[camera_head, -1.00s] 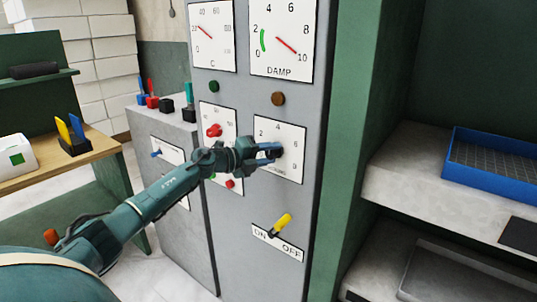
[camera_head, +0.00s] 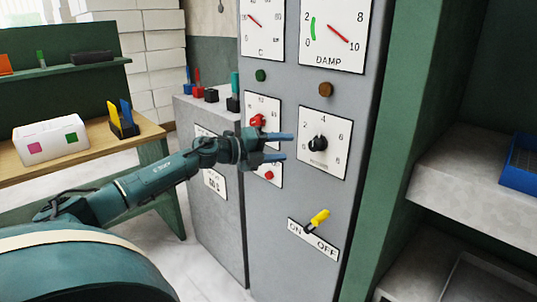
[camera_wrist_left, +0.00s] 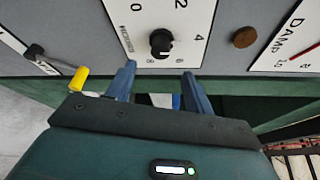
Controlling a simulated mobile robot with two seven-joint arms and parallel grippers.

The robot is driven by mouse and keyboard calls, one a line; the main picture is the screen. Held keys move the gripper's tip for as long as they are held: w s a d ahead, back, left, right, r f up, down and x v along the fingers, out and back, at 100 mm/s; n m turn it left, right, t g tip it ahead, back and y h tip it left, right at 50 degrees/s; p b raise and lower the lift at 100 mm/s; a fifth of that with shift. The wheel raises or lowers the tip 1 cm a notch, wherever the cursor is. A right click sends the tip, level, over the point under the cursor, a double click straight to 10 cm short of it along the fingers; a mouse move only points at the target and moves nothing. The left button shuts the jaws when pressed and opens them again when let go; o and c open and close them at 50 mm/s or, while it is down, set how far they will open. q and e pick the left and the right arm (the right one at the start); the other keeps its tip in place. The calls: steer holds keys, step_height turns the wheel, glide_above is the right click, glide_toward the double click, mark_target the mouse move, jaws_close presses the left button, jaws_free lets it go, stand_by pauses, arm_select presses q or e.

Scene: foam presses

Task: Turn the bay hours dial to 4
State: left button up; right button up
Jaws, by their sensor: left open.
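The dial is a black knob (camera_head: 318,144) on a white plate (camera_head: 337,129) with numbers around it, on the grey cabinet front. In the left wrist view the knob (camera_wrist_left: 161,42) stands just beyond my fingertips. A pale mark shows on its lower right side there, roughly between the 4 and the 6; I cannot tell the exact reading. My left gripper (camera_head: 284,146) is open and empty, left of the knob, its fingers pointing at it and apart from it. The left fingers also show in the left wrist view (camera_wrist_left: 158,72). My right gripper is not in view.
A yellow-handled lever (camera_head: 317,220) on an ON/OFF plate is below the dial. A red knob (camera_head: 257,120) and red button (camera_head: 269,175) are on a plate left of it, near my arm. A brown button (camera_head: 326,90) and the DAMP gauge (camera_head: 335,35) are above.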

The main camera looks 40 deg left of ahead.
arm_select(q)
steer(key=b+v, duration=0.1)
steer(key=v, duration=0.2)
steer(key=shift+s, duration=0.15)
stand_by(0.6)
steer(key=s+d+f+n+y, duration=0.1)
steer(key=s+d+f+n, duration=0.4)
steer(key=f, duration=0.4)
steer(key=s+d+f+n+g+y+p, duration=0.1)
steer(key=s+d+f+n, duration=0.4)
steer(key=d+f+n, duration=0.2)
steer(key=s+d+f+n+y, duration=0.2)
steer(key=s+d+f+n, duration=0.3)
steer(key=d+f, duration=0.5)
step_height(320, 180, down, 3)
steer(key=shift+s+f+n+p, duration=0.15)
steer(key=shift+n+p, duration=0.15)
steer(key=shift+n, duration=0.4)
steer(key=s+d+f+n+g, duration=0.1)
steer(key=s+d, duration=0.2)
steer(key=s+d+f+n+g, duration=0.1)
steer(key=s+d+n, duration=0.1)
steer(key=d, duration=0.1)
steer(key=s+d+f+n+g, duration=0.1)
steer(key=s+d+n, duration=0.1)
steer(key=s+d, duration=0.1)
steer(key=shift+s+d, duration=0.3)
steer(key=shift+d, duration=0.2)
